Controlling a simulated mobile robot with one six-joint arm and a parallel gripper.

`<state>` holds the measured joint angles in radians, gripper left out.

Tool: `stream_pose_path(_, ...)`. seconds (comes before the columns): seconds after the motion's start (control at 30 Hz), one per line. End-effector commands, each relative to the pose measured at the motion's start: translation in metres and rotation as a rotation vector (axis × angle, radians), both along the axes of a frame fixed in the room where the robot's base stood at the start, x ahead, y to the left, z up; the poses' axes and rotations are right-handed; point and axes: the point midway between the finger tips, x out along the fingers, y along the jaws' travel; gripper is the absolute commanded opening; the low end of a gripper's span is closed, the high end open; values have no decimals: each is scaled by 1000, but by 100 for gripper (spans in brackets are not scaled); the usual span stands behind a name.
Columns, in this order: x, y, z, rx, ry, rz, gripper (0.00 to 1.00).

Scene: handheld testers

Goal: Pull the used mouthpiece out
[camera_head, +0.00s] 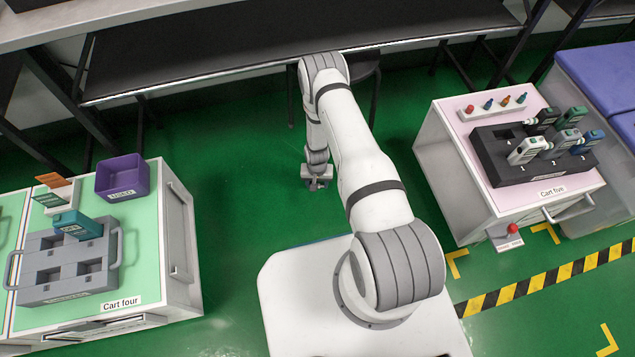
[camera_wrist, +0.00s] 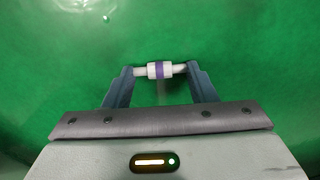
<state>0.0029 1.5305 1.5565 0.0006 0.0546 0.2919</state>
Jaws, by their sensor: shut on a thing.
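My gripper (camera_head: 317,180) hangs over the green floor between the two carts. In the wrist view its fingers (camera_wrist: 160,70) are closed on a small white mouthpiece (camera_wrist: 152,71) with a purple band. The mouthpiece lies crosswise between the fingertips, with only green floor behind it and no tester touching it. In the head view it is too small to make out. Several handheld testers, among them a white one (camera_head: 528,150) and a green one (camera_head: 565,140), stand in a black numbered holder (camera_head: 510,178) on cart five at the right.
A dark bench (camera_head: 220,45) spans the back.

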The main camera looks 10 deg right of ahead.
Motion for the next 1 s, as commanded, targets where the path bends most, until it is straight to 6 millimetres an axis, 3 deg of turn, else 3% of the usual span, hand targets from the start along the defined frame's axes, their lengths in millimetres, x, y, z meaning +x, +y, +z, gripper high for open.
stream_pose_path(0.23, 0, 0, 0, 0, 0, -1, 14)
stream_pose_path(1.0, 0, 26, 0, 0, 0, -1, 14)
